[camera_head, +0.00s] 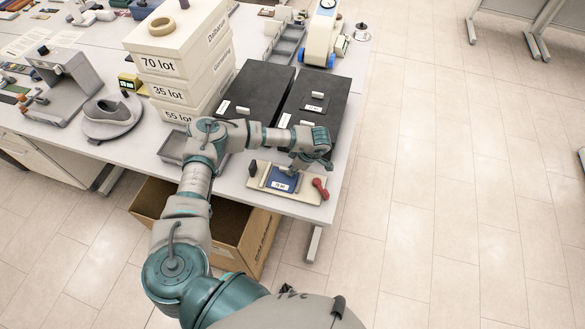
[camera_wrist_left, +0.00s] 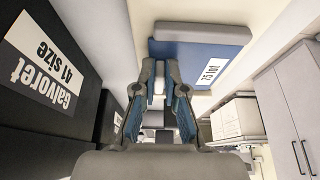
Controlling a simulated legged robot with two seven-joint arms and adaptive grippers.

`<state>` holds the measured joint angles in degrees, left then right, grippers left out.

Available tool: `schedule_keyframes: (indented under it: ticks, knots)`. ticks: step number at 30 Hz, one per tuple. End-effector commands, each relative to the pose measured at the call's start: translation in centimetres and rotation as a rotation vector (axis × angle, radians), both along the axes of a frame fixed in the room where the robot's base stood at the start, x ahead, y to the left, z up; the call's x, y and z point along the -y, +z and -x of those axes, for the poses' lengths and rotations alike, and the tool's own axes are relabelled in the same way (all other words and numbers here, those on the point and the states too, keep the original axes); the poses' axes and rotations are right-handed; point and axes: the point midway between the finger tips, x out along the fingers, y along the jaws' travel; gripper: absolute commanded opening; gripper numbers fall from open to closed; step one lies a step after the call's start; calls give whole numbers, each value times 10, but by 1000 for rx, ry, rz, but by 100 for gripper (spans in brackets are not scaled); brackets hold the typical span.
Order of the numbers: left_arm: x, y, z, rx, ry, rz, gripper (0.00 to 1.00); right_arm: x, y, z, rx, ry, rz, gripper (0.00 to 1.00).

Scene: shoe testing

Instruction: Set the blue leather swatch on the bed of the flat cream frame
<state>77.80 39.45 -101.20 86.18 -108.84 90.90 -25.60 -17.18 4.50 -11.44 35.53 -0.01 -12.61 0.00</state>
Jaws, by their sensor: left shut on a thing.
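The blue leather swatch (camera_head: 279,182), with a white label, shows over the bed of the flat cream frame (camera_head: 256,184) at the table's front right corner. My left gripper (camera_head: 297,163) is over the swatch's far side and is shut on it. In the left wrist view the swatch (camera_wrist_left: 190,50) lies beyond the fingertips of my left gripper (camera_wrist_left: 161,72). The grip point itself is partly hidden by the fingers. I cannot tell whether the swatch touches the bed. The right gripper is not in view.
A red handle (camera_head: 320,187) is at the frame's right end and a dark knob (camera_head: 253,168) at its left. Black cases (camera_head: 254,92) lie behind. Stacked white boxes (camera_head: 170,68) and a grey tray (camera_head: 172,148) stand left. A cardboard box (camera_head: 262,237) is below the table edge.

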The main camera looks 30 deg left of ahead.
Motion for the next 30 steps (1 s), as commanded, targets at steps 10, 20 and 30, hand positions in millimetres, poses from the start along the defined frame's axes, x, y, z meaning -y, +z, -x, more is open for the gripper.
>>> schedule_keyframes:
  ticks: [10,20,30]
  knots:
    - [0,0,0,0,0,0,40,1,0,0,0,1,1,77]
    - [13,30,-4,4,-2,1,40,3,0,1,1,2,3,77]
    - [39,94,-11,1,-1,2,40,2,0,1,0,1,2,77]
